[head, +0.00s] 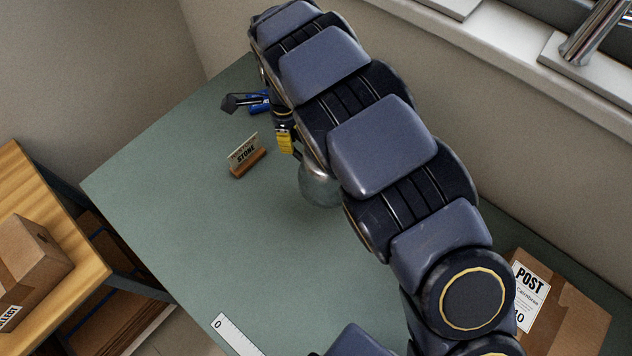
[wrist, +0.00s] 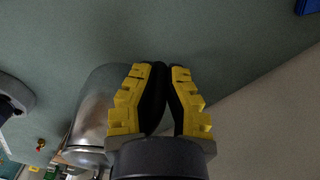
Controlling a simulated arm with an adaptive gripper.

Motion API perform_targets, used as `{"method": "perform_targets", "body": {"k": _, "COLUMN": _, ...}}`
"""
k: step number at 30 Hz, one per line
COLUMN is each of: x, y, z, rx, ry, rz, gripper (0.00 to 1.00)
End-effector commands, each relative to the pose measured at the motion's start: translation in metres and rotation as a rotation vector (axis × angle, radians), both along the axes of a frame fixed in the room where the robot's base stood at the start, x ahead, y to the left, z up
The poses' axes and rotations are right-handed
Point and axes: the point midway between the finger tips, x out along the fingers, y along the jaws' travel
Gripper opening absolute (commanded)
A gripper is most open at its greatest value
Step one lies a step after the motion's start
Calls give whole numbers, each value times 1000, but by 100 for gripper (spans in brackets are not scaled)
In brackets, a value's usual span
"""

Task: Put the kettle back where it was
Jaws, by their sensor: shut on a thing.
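The kettle (head: 320,188) is a rounded metal body beneath my arm in the head view, with its upper part hidden by the arm. In the wrist view its silvery body (wrist: 98,105) lies just left of my fingers. My gripper (wrist: 164,72) has yellow-edged fingers that are close together, shut on the kettle's dark handle, which is mostly hidden between them. In the head view only a yellow piece of my gripper (head: 285,140) shows past the arm. I cannot tell whether the kettle's base touches the green tabletop (head: 190,240).
A small sign in a wooden holder (head: 247,160) stands left of the kettle. A black and blue item (head: 246,102) lies behind it. A ruler (head: 236,336) lies at the front; a cardboard box (head: 565,315) is at the right. The tabletop left and front is mostly clear.

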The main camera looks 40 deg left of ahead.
Motion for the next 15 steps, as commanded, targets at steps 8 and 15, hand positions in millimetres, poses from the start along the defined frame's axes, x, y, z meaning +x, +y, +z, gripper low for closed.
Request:
{"method": "perform_targets", "body": {"k": 8, "x": 0, "y": -1, "z": -36, "rx": -3, "ry": 1, "rz": 0, "gripper": 0}}
{"method": "perform_targets", "body": {"k": 15, "x": -1, "y": -1, "z": -67, "rx": -4, "ry": 4, "rz": 0, "gripper": 0}}
